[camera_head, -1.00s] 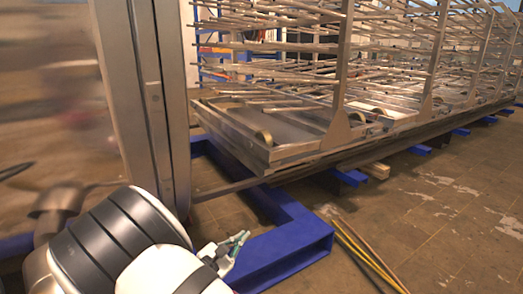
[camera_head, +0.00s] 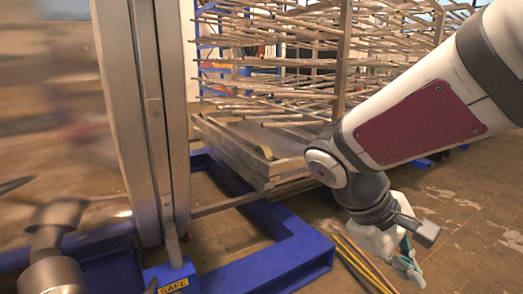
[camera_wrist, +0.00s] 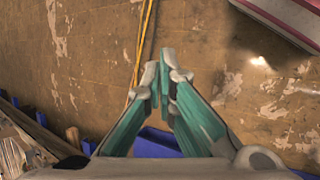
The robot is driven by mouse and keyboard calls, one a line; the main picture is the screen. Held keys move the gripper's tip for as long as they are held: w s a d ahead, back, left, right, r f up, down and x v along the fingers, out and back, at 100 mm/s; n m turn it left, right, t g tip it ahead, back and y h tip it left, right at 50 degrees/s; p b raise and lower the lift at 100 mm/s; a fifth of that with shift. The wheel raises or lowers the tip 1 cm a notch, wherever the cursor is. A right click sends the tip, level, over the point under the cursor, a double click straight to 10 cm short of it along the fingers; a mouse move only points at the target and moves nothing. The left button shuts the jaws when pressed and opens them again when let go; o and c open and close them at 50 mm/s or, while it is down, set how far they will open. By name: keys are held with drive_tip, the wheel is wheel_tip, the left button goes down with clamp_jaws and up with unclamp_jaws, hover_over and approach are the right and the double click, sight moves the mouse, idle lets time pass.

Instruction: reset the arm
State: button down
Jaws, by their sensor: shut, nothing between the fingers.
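My gripper (camera_head: 407,262) hangs at the lower right of the head view, at the end of my white arm, over the brown floor. In the wrist view my gripper (camera_wrist: 162,75) shows its two green-sided fingers angled together, with the tips close to each other. It is shut and nothing shows between the fingers. My arm crosses the head view from the upper right and hides part of the rack.
A metal rack of rods (camera_head: 270,60) stands at the back. A blue floor frame (camera_head: 300,250) lies below it. A large metal chamber edge (camera_head: 150,110) rises at left. Yellow rods (camera_head: 362,262) lie on the floor (camera_head: 465,235), close to my gripper in the picture. The right-hand floor looks mostly clear.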

drive_tip(key=s+a+r+m+t+y, duration=0.1)
drive_tip(key=s+a+m+y, duration=0.2)
drive_tip(key=s, duration=0.6)
drive_tip(key=s+a+m+y, duration=0.1)
drive_tip(key=s+m+y, duration=0.25)
drive_tip(key=s, duration=0.65)
wheel_tip(320, 180, up, 24)
drive_tip(key=t+p, duration=0.4)
drive_tip(key=p, duration=1.9)
drive_tip(key=shift+w+r+n+y, duration=0.15)
drive_tip(key=shift+w+n+y, duration=0.2)
